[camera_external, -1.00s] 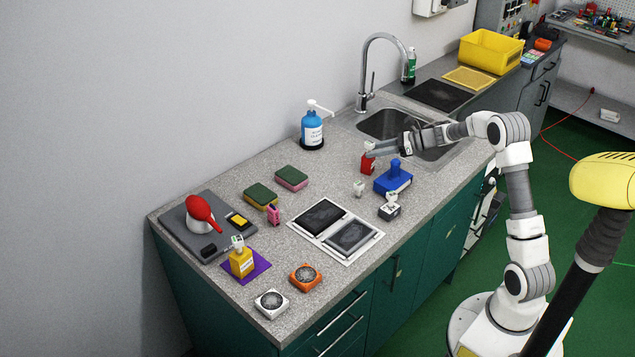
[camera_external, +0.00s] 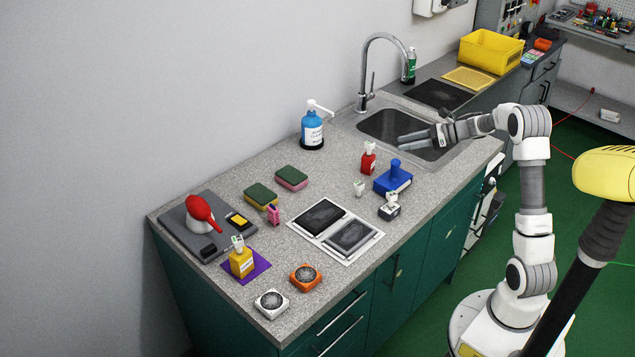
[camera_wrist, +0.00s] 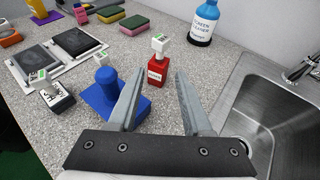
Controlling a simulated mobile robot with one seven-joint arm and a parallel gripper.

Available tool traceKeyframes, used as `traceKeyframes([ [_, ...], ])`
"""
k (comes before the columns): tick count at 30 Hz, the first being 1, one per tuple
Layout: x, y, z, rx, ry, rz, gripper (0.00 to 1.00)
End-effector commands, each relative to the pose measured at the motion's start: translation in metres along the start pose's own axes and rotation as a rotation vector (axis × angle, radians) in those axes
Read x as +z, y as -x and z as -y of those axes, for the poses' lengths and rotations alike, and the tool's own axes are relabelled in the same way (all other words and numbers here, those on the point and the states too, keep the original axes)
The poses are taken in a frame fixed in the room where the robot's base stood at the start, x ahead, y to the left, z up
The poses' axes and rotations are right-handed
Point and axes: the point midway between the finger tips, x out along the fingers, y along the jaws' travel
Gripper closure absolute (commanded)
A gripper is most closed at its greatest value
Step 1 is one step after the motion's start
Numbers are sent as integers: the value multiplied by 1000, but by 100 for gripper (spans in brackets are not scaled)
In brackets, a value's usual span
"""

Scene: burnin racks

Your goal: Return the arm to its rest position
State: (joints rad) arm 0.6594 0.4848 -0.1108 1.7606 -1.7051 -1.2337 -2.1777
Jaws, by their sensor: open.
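My gripper (camera_external: 402,141) is open and empty, raised over the front left part of the sink in the outside view. In the wrist view my gripper (camera_wrist: 158,92) shows two grey fingers spread apart. A red block with a white top (camera_external: 368,160) stands upright on the counter, clear of the fingers; the same red block (camera_wrist: 155,72) appears beyond the fingertips in the wrist view. My arm is bent, with its elbow high at the right of the counter.
A blue stamp-like block (camera_external: 393,182) stands by the red block. The sink (camera_external: 380,120) with its tall tap (camera_external: 364,75) lies behind my gripper. Two dark pads (camera_external: 350,237) lie in a white frame.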

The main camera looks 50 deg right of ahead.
Motion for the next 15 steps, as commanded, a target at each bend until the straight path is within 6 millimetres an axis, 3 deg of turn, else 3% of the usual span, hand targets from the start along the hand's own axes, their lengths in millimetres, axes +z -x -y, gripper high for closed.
traceKeyframes([
  [4,0,13,0,-1,-1,0,50],
  [15,0,15,0,0,-1,0,50],
])
